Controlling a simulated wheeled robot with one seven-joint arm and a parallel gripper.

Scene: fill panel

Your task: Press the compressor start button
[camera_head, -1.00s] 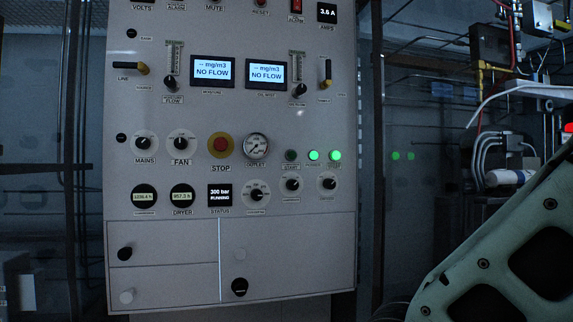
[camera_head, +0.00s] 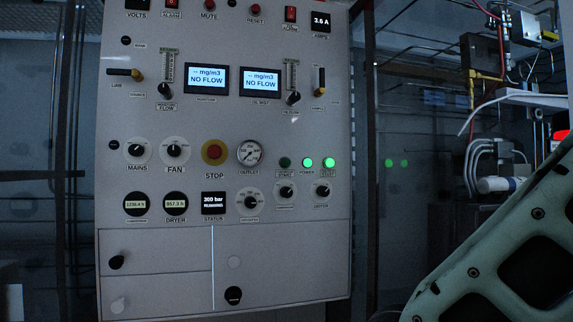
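The compressor panel (camera_head: 130,225) is a pale upright cabinet front in the middle left of the head view. The start button (camera_head: 285,162) is a small dark green round button, unlit, labelled START. It sits right of the outlet gauge (camera_head: 249,152) and left of two lit green lamps, one (camera_head: 307,162) labelled POWER. The red stop button (camera_head: 214,152) on a yellow ring is further left. The status display (camera_head: 213,203) reads 300 bar RUNNING. My gripper is not in view. A pale green link of mine fills the lower right.
Knobs for mains (camera_head: 137,150) and fan (camera_head: 174,150) sit left of the stop button. Two displays (camera_head: 206,79) above read NO FLOW. A dark post (camera_head: 368,150) stands at the panel's right edge. Pipes and a white shelf (camera_head: 530,99) are at right.

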